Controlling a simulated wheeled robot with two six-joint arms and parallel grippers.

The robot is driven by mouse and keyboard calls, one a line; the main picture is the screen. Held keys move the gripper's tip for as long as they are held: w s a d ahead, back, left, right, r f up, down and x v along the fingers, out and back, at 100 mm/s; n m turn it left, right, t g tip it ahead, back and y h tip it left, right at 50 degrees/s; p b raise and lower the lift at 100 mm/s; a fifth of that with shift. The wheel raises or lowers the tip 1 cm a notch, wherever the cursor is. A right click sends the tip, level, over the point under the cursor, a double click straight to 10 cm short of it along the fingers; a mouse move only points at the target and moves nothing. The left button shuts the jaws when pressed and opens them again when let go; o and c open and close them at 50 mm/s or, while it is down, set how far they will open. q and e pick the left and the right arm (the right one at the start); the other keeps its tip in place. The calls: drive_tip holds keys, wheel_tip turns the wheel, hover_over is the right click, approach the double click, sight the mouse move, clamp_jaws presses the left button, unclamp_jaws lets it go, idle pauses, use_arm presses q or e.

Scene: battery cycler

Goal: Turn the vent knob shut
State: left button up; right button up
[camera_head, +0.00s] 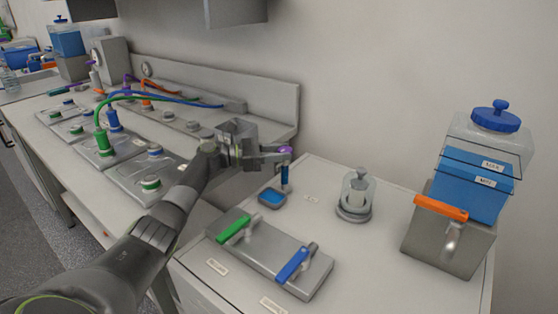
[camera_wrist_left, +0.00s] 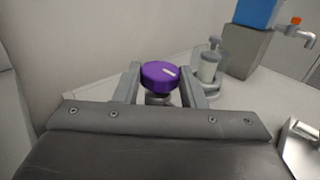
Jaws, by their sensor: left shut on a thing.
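The vent knob is a purple round cap (camera_wrist_left: 161,74) with a white mark on top. In the left wrist view it sits between the two fingers of my left gripper (camera_wrist_left: 160,88), one finger on each side. The head view shows the purple knob (camera_head: 286,150) small, on top of a blue upright tube (camera_head: 284,176), with my left gripper (camera_head: 283,156) at it. My left gripper is shut on the knob. The white mark points to the right and slightly away in the wrist view. My right gripper is in neither view.
A panel with a green lever (camera_head: 234,229) and a blue lever (camera_head: 296,262) lies on the near counter. A glass vessel (camera_head: 356,194) and a blue-liquid tank with an orange-handled tap (camera_head: 441,207) stand to the right. Cabled panels (camera_head: 108,149) fill the left bench.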

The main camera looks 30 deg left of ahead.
sight(280, 149)
use_arm(q)
drive_tip(key=shift+r, duration=0.15)
idle(0.3)
drive_tip(key=o, duration=1)
wheel_tip(280, 149, up, 9)
drive_tip(key=shift+f, duration=0.1)
drive_tip(key=shift+r, duration=0.55)
